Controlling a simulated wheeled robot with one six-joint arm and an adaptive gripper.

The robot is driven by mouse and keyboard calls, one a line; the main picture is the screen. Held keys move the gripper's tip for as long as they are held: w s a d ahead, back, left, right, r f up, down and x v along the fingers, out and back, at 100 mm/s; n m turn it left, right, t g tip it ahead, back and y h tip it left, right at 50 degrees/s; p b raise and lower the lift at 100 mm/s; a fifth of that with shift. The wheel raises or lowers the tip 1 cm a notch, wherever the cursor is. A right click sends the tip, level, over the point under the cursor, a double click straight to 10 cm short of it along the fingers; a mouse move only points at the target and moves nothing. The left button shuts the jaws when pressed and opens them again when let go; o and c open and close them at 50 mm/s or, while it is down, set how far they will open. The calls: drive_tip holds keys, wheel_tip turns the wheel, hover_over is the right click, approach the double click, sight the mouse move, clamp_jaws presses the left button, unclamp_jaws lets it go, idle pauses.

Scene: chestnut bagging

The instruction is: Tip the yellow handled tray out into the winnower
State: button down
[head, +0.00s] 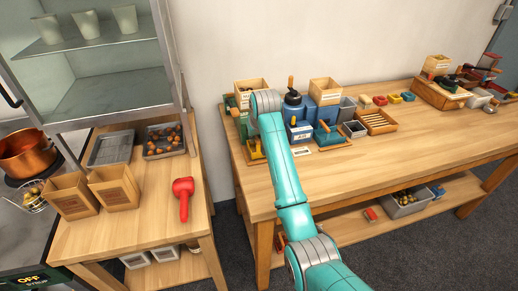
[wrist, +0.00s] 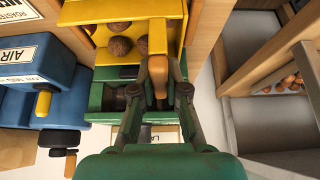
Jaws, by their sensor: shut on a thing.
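The yellow tray (wrist: 75,12) shows at the top of the wrist view with several chestnuts (wrist: 120,46) in it. My gripper (wrist: 158,88) is shut on its orange-brown handle (wrist: 158,68). The tray sits over or against a green box (wrist: 103,98); I cannot tell if they touch. In the head view a yellow part (head: 256,150) shows beside my arm, which hides my gripper. A blue machine labelled AIR (head: 300,132), likely the winnower, stands just right of my arm; it also shows at left in the wrist view (wrist: 20,105).
A side table (head: 150,215) at left holds a chestnut tray (head: 163,140) and a red scoop (head: 183,198). The bench front is clear.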

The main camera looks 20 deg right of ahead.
drive_tip(key=shift+r, duration=2.15)
